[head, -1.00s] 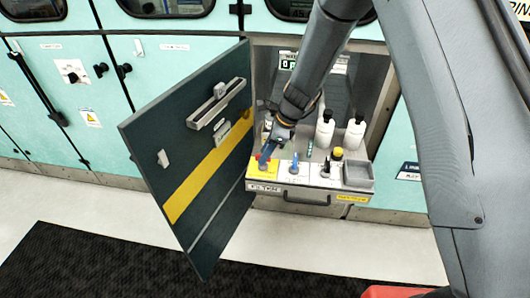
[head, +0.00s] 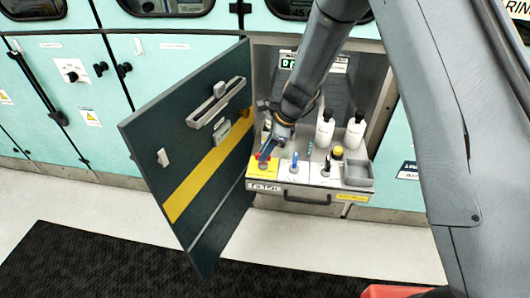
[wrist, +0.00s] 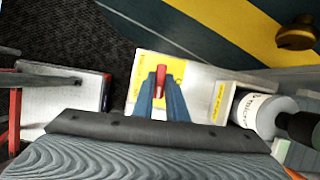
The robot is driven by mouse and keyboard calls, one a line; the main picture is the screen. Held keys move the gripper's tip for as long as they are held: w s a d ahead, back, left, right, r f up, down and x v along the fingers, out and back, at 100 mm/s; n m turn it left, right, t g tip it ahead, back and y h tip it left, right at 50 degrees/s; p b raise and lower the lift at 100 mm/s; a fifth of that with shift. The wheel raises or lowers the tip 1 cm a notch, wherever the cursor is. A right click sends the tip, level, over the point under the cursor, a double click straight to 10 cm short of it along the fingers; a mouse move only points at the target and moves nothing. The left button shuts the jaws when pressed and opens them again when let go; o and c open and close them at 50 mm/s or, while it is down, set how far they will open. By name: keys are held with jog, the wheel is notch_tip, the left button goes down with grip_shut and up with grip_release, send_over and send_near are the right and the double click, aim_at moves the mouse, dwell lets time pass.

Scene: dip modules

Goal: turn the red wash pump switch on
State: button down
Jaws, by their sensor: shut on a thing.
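The red switch lever (wrist: 160,78) stands on a yellow plate (wrist: 143,72) in the wrist view. My gripper (wrist: 160,92) has its two blue fingers on either side of the lever and is shut on it. In the head view my gripper (head: 266,153) is at the left end of the pulled-out drawer, over the yellow plate (head: 260,169). There the lever is mostly hidden by the fingers, and I cannot tell its exact position.
A blue switch (head: 294,162) and a black switch (head: 326,165) stand to the right on white plates. A grey tray (head: 359,183) sits at the right end. The open dark door (head: 196,160) stands close on the left.

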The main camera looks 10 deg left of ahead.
jog(key=n+g+b, duration=0.1)
jog(key=n, duration=0.3)
jog(key=shift+w, duration=0.2)
jog(key=n+g+b, duration=0.1)
jog(key=n, duration=0.1)
jog(key=n+g+h, duration=0.1)
jog(key=n, duration=0.1)
jog(key=shift+w+a+n+b, duration=0.1)
jog(key=shift+a+n+b, duration=0.05)
jog(key=shift+n+b, duration=0.2)
jog(key=n+h+b, duration=0.1)
jog(key=n, duration=0.1)
jog(key=n+b, duration=0.1)
jog(key=n, duration=0.1)
jog(key=shift+w+a+n+g+h, duration=0.15)
jog(key=shift+n+g+h, duration=0.1)
jog(key=shift+g+h, duration=0.15)
jog(key=shift+a+n+h+b, duration=0.1)
jog(key=shift+n+h+b, duration=0.55)
jog(key=shift+n, duration=1.25)
jog(key=c, duration=1.8)
grip_release()
jog(key=shift+o, duration=0.2)
jog(key=b+v, duration=0.1)
jog(key=v, duration=0.6)
jog(key=shift+w+r, duration=0.2)
jog(key=shift+r, duration=0.15)
